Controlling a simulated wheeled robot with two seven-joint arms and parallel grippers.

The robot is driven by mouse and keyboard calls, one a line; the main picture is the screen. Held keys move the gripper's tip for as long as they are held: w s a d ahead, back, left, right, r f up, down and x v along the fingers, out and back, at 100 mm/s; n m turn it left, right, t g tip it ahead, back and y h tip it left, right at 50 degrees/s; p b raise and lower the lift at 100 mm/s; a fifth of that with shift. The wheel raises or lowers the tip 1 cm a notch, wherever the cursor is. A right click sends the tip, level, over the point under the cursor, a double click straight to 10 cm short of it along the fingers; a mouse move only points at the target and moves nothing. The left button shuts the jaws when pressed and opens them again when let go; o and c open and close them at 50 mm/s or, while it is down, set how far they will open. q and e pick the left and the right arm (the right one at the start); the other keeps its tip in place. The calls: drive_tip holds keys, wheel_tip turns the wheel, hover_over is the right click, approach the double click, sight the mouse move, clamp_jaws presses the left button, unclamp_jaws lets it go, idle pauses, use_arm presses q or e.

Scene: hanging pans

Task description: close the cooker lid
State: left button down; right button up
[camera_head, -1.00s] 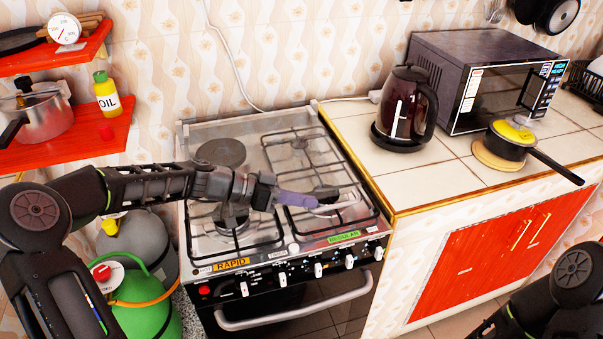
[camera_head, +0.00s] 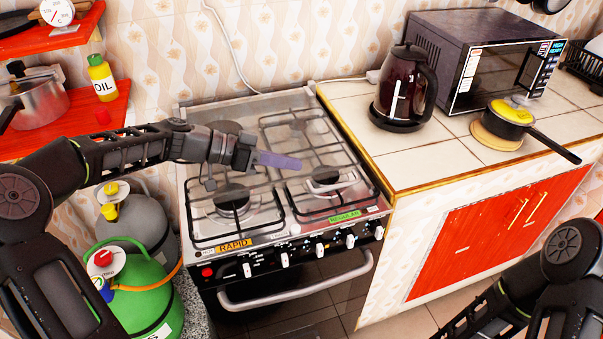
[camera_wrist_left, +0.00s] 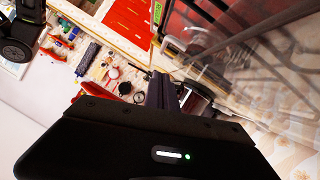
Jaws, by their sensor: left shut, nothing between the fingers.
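The cooker (camera_head: 285,235) stands against the tiled wall. Its see-through lid (camera_head: 312,140) is hard to make out; burners and black grates show through a hazy area over the hob, and its exact angle is unclear. In the left wrist view a clear pane (camera_wrist_left: 225,55) with dark bars behind it fills the upper right. My left gripper (camera_head: 280,160) is shut and empty, in front of the hob in the head view and pointing right. Its fingers (camera_wrist_left: 163,92) are together in the wrist view. Whether it touches the lid cannot be told. My right gripper is out of view.
A counter with a kettle (camera_head: 403,90), a microwave (camera_head: 480,65) and a black pan (camera_head: 512,125) is to the right. Red shelves (camera_head: 100,120) and gas bottles (camera_head: 140,295) are at the left. My right arm is at lower right.

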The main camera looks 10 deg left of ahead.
use_arm(q)
drive_tip(key=v, duration=0.5)
drive_tip(key=shift+s+r, duration=0.1)
drive_tip(key=shift+r, duration=0.2)
